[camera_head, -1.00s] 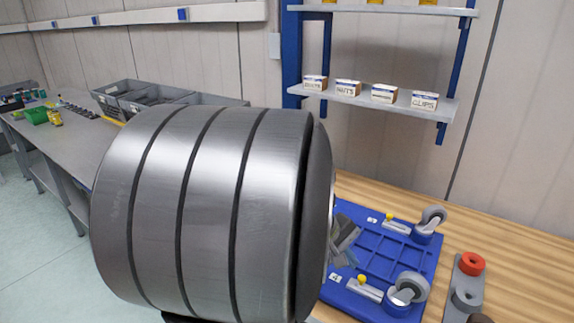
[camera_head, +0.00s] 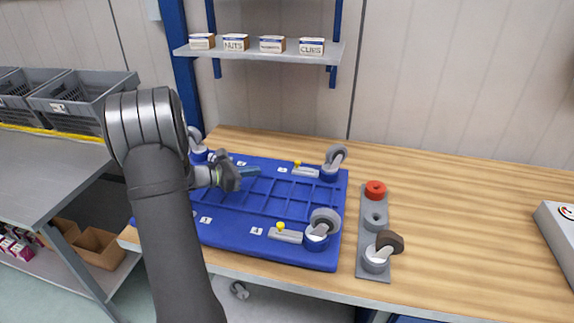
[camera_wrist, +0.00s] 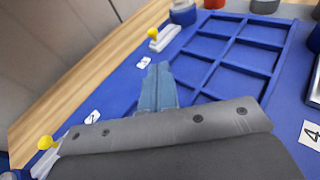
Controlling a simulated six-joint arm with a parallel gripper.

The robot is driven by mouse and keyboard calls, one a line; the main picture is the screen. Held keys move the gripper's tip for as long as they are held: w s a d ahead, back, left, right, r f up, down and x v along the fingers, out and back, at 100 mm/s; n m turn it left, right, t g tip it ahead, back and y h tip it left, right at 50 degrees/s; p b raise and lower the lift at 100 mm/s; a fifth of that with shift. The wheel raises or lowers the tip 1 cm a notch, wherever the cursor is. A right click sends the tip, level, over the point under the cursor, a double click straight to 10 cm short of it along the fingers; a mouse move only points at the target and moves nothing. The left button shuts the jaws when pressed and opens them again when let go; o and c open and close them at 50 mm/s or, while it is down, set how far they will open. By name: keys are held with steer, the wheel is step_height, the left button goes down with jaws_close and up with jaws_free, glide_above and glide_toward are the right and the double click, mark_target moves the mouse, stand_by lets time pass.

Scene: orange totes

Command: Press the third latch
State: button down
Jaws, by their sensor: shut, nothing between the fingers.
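A blue base (camera_head: 225,228) lies on the wooden bench, with casters at its visible corners. Its latches are grey bars with yellow knobs. The back right latch (camera_head: 304,171) has a small label beside it that I cannot read clearly; it also shows at the top of the wrist view (camera_wrist: 165,37). The front right latch (camera_head: 285,236) is labelled 4. Another latch (camera_wrist: 44,158) shows at the wrist view's lower left, near a label that looks like 2. My gripper (camera_head: 256,171) is shut and empty over the base, left of the back right latch. My arm hides the base's left side.
A shelf (camera_head: 265,52) with small boxes is behind. Grey totes (camera_head: 72,98) stand at the left. The bench further right is mostly clear.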

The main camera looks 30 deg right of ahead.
steer(key=shift+w+a+f+n, duration=0.1)
steer(key=shift+w+f+n, duration=0.1)
steer(key=shift+w, duration=0.15)
steer(key=shift+w+f+n, duration=0.1)
steer(key=shift+w+n, duration=0.1)
steer(key=shift+w, duration=0.1)
steer(key=x, duration=1.4)
steer(key=shift+r, duration=0.3)
steer(key=shift+s+d, duration=0.75)
steer(key=shift+d, duration=0.15)
